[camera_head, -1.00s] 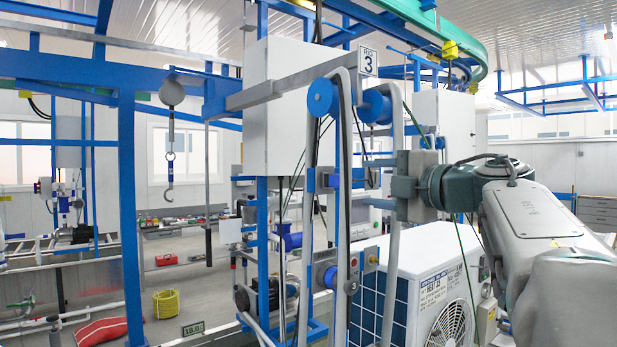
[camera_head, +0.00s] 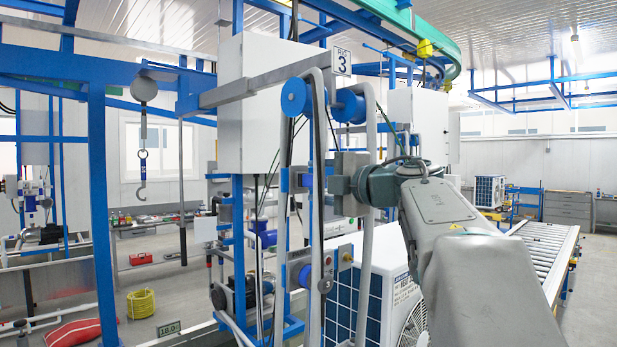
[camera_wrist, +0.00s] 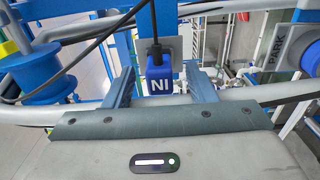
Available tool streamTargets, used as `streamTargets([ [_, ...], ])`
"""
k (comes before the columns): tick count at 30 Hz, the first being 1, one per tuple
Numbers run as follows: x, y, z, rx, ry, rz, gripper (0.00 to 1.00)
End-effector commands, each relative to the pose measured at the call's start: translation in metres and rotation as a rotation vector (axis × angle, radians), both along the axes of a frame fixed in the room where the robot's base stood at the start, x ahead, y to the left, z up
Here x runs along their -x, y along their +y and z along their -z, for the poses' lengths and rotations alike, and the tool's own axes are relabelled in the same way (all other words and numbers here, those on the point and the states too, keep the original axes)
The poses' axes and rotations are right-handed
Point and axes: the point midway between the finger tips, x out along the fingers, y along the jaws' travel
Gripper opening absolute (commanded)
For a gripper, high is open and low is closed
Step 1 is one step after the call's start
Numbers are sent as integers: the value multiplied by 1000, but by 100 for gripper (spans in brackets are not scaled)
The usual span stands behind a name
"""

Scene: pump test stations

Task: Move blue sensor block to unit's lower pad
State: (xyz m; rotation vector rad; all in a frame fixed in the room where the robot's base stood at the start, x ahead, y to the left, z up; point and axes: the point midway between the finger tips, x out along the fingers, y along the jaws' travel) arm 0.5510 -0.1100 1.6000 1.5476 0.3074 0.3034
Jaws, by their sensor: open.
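The blue sensor block (camera_wrist: 159,80), marked NI, sits against a grey plate (camera_wrist: 159,48) in the wrist view, with a black cable rising from its top. My gripper (camera_wrist: 162,84) is open, with one finger on either side of the block and gaps visible between. In the head view my gripper (camera_head: 330,184) is at the blue rig post, and the block cannot be made out there. The white unit (camera_head: 372,268) with a fan stands below my arm. I cannot tell which part is its lower pad.
A grey fitting marked PARK (camera_wrist: 290,52) is at the right of the wrist view. A blue spool (camera_wrist: 38,75) and grey hoses are close on the left. In the head view, blue pulleys (camera_head: 297,97) and hanging hoses crowd the rig. A roller conveyor (camera_head: 543,250) lies right.

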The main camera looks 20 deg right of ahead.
Motion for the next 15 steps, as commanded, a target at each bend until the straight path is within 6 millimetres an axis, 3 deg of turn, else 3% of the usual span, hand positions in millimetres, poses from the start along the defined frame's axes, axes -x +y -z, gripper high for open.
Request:
streamTargets([
  [6, -14, 5, -1, -2, 1, 0, 51],
  [15, -16, 6, 0, -1, -1, 0, 51],
])
